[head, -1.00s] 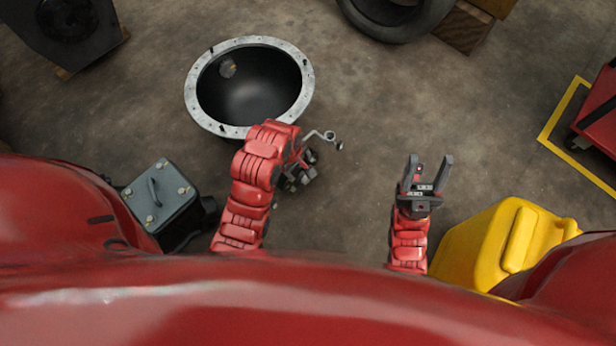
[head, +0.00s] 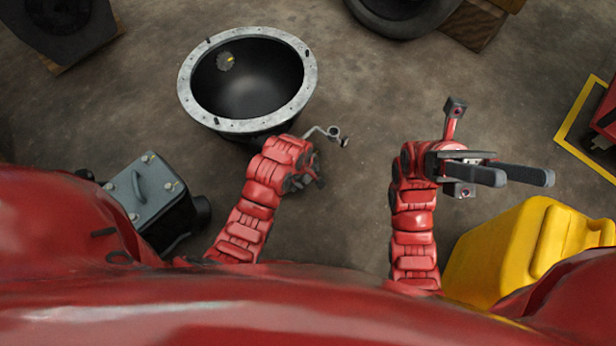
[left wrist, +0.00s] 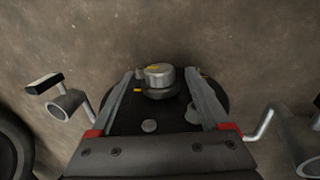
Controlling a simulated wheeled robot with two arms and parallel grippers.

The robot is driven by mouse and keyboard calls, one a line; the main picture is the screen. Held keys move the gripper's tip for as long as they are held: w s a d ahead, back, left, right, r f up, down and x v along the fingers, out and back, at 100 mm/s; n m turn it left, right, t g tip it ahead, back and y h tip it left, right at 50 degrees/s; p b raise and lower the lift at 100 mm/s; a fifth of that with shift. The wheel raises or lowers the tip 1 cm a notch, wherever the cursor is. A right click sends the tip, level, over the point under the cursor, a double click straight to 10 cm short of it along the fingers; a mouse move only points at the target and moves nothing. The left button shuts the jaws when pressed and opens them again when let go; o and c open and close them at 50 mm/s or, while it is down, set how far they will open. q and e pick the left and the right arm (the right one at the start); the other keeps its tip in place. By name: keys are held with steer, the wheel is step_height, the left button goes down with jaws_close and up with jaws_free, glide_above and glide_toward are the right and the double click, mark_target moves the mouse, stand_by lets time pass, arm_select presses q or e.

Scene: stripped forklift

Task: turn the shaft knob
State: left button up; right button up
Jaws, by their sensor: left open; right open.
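The shaft knob (left wrist: 159,76) shows in the left wrist view as a short silver cylinder with a yellow mark, above a dark round base (left wrist: 120,118). My left gripper (left wrist: 160,72) is open, with one finger on each side of the knob in this view. I cannot tell whether the fingers touch it. In the head view my left gripper is mostly hidden behind its own arm, and the knob there cannot be made out. My right gripper (head: 525,178) is open and empty, over bare floor, with its fingers pointing right.
A dark bowl-shaped housing (head: 298,85) with a pale bolted rim lies ahead. A grey metal box (head: 146,203) is at left and a yellow container (head: 515,245) at right. A thin bracket with a ring (head: 333,132) stands beside my left gripper. Floor between the arms is clear.

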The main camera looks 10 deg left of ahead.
arm_select(q)
steer(key=shift+w+d+f, duration=0.1)
steer(key=shift+w+f, duration=0.05)
steer(key=shift+f, duration=0.55)
arm_select(e)
steer(key=s+d+n+t+h, duration=0.1)
steer(key=s+d+r+n+t+h, duration=0.1)
steer(key=t+h, duration=0.1)
steer(key=shift+s+r+n, duration=0.1)
steer(key=shift+s+n, duration=0.3)
